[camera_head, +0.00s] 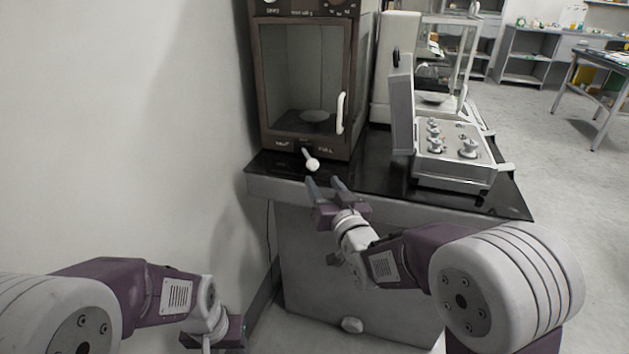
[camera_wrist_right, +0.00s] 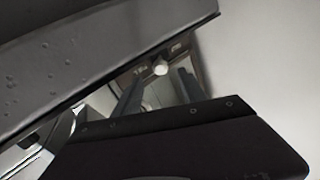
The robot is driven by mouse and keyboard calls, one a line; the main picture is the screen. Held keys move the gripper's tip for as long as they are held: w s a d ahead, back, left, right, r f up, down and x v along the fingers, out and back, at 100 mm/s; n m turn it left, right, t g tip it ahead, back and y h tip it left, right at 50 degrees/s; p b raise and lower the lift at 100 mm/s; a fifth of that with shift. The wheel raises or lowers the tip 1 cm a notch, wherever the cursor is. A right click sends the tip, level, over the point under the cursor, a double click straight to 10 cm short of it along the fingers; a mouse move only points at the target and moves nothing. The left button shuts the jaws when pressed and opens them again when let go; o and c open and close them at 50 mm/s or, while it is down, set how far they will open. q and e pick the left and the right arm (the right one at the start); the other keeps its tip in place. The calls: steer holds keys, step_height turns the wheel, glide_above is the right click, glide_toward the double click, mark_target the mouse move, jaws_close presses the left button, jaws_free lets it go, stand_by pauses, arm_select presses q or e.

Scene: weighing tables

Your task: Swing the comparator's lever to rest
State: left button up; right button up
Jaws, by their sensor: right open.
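The comparator (camera_head: 258,95) is a tall brown cabinet with a glass front and a white door handle, at the back left of the black-topped table. Its lever (camera_head: 312,163) is a short rod with a white ball knob, low on the front, slanting down and to the right. My right gripper (camera_head: 325,183) is open and empty just below and in front of the knob, apart from it. In the right wrist view the white knob (camera_wrist_right: 160,68) shows beyond the fingers, between them. My left gripper (camera_head: 215,335) is low at the bottom left, its fingers hard to make out.
An open case of metal weights (camera_head: 455,180) stands on the right of the black table top (camera_head: 375,180). A glass-cased balance (camera_head: 445,60) stands behind it. A wall (camera_head: 150,100) closes off the left side. Bare table top lies between the comparator and the case.

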mark_target(314, 168)
steer(key=shift+w+r, duration=0.15)
steer(key=shift+w, duration=0.2)
steer(key=x, duration=0.8)
steer(key=shift+w+a+b, duration=0.15)
steer(key=shift+b, duration=0.2)
jaws_close()
stand_by(0.6)
